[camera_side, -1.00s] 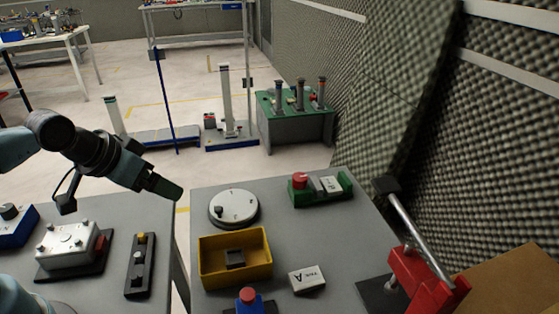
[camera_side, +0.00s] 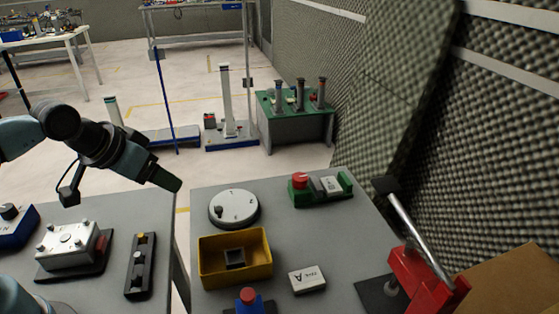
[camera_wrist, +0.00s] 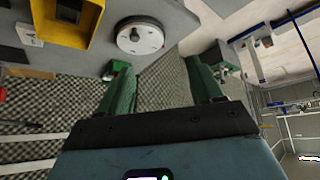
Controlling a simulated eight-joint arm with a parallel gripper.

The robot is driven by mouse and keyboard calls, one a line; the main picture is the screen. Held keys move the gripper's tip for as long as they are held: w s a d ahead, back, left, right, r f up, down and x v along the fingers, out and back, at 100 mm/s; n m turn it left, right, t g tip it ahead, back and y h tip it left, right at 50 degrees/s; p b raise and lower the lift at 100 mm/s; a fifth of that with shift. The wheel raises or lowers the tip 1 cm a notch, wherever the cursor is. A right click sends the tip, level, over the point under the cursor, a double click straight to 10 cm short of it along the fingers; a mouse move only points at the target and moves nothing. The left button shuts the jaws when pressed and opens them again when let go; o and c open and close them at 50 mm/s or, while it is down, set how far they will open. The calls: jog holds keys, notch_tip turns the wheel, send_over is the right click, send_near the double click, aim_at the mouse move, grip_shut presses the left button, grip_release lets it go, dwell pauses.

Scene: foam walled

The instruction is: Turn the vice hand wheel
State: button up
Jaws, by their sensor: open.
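A round pale wheel (camera_side: 234,208) with small marks and a dark knob near its edge lies flat on the right grey table. It also shows in the wrist view (camera_wrist: 140,38), at top centre, beyond my fingers. No vice body can be made out around it. My gripper (camera_side: 170,184) hangs in the air left of the wheel, over the gap between the tables, apart from it. In the wrist view my two green fingers (camera_wrist: 160,88) are spread wide with nothing between them.
A yellow open box (camera_side: 209,271) holding a small dark square piece stands in front of the wheel. A green-based red button unit (camera_side: 300,182), a white block (camera_side: 307,281) and a red lever device (camera_side: 415,277) stand to the right. Foam walls close the right side.

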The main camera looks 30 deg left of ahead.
jog(key=w+d+r+n+g, duration=0.2)
jog(key=w+d+r+n, duration=0.15)
jog(key=w+r, duration=0.45)
jog(key=n+g+y, duration=0.2)
jog(key=n, duration=0.3)
send_over(301, 178)
jog(key=s+a, duration=0.2)
jog(key=s, duration=0.2)
jog(key=f, duration=0.1)
jog(key=w+d+f+n+g+y, duration=0.1)
jog(key=w+d+f+n+y, duration=0.1)
jog(key=d+f+n, duration=0.3)
jog(key=shift+m, duration=0.55)
jog(key=x, duration=0.4)
jog(key=d+x, duration=0.1)
jog(key=x, duration=0.7)
jog(key=shift+d+f, duration=0.15)
jog(key=shift+f, duration=0.45)
jog(key=c, duration=1.1)
